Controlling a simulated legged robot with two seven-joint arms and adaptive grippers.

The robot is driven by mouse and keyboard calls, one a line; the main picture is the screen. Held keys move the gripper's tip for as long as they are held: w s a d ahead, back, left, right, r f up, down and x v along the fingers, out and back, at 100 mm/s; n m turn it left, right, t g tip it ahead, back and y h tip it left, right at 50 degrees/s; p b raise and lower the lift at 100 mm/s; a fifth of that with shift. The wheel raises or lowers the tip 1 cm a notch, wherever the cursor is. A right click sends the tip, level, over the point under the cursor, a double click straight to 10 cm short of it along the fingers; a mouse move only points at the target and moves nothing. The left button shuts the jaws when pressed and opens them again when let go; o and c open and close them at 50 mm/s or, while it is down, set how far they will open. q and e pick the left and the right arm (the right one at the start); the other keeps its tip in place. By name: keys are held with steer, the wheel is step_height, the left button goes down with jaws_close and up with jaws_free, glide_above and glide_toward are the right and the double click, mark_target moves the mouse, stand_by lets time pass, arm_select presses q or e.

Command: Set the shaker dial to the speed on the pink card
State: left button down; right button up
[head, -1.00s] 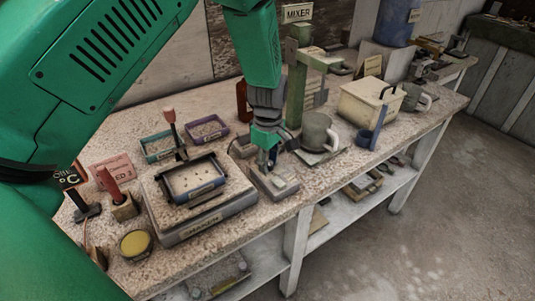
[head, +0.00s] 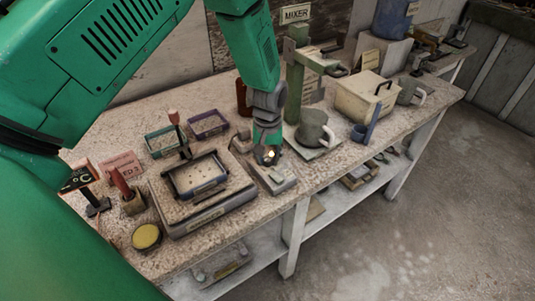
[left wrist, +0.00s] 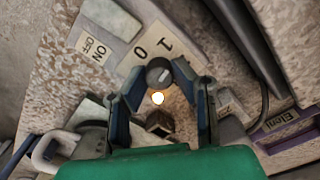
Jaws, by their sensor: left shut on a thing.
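The shaker (head: 205,205) is a flat grey platform carrying a blue-rimmed tray (head: 223,179). The grey control box (head: 279,181) stands just right of it. In the left wrist view the round dark dial (left wrist: 159,72) has a pale mark, with "0" and "1" printed on the panel (left wrist: 150,48) near it. My left gripper (head: 268,158) points down at the box; in the left wrist view its fingertips (left wrist: 158,80) are closed around the dial. The pink card (head: 121,166) stands at the back left; its lower line ends in "ED 3". My right gripper is not in view.
An ON/OFF label (left wrist: 95,48) lies beside the dial panel. A green mixer stand (head: 296,85) and grey mug (head: 313,128) stand close right of my gripper. A cream box (head: 364,98) is farther right. A yellow-topped jar (head: 146,237) sits at the front left.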

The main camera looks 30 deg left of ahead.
arm_select(q)
steer(key=m+p, duration=0.1)
steer(key=m, duration=0.3)
steer(key=shift+w+d+r+m, duration=0.1)
steer(key=shift+m, duration=0.3)
steer(key=m+p, duration=0.1)
steer(key=m, duration=0.4)
steer(key=m+p, duration=0.1)
steer(key=m, duration=0.4)
steer(key=shift+m, duration=0.4)
steer(key=m, duration=0.4)
steer(key=shift+m+p, duration=0.3)
steer(key=c, duration=1.3)
jaws_free()
steer(key=shift+a, duration=0.2)
